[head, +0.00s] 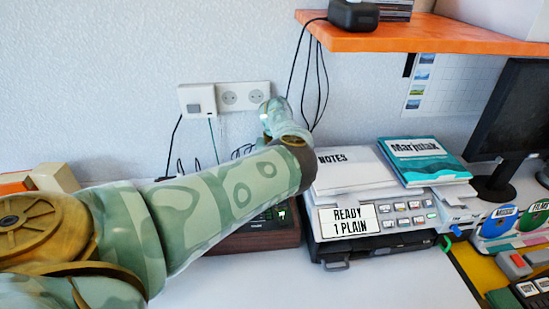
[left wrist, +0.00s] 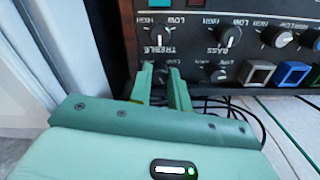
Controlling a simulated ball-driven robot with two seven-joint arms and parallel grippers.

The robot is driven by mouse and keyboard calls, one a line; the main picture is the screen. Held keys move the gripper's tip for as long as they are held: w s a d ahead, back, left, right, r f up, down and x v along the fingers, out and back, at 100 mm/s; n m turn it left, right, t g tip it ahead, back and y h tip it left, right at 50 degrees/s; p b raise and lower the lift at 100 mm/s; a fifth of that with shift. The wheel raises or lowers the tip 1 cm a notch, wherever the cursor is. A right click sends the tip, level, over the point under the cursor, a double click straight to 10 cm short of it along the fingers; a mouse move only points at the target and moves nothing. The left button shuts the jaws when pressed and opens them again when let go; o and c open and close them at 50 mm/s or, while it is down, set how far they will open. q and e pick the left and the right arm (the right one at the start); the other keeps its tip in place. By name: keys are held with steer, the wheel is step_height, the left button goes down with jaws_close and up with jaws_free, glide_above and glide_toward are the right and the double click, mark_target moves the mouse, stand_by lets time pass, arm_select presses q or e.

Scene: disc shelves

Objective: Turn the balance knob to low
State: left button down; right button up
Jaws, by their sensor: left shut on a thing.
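In the left wrist view a dark control panel (left wrist: 220,52) carries several knobs with HIGH and LOW marks. The knob labelled TREBLE (left wrist: 158,33) and the knob labelled BASS (left wrist: 224,40) show clearly. My left gripper (left wrist: 161,74) reaches the panel just below the TREBLE label. Its two green fingers are shut on a dark knob (left wrist: 161,76) that is mostly hidden between them. That knob's name and pointer cannot be read. Another knob (left wrist: 218,73) sits to the right of the fingers. In the head view my left arm covers the gripper and most of the brown wooden unit (head: 262,241).
Coloured square buttons, including a blue one (left wrist: 291,73), sit right of the gripper, with loose cables below. In the head view a printer (head: 390,215) stands right of the arm, under an orange shelf (head: 420,38). The white desk front (head: 350,290) is clear.

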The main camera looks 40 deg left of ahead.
arm_select(q)
steer(key=n+p, duration=0.1)
steer(key=n, duration=0.4)
steer(key=shift+n+p, duration=0.3)
steer(key=shift+p, duration=0.05)
steer(key=n, duration=0.2)
steer(key=shift+n, duration=0.3)
steer(key=shift+n+p, duration=0.3)
steer(key=shift+n, duration=1.3)
steer(key=shift+f, duration=0.1)
steer(key=c, duration=1.6)
jaws_free()
steer(key=shift+w, duration=0.1)
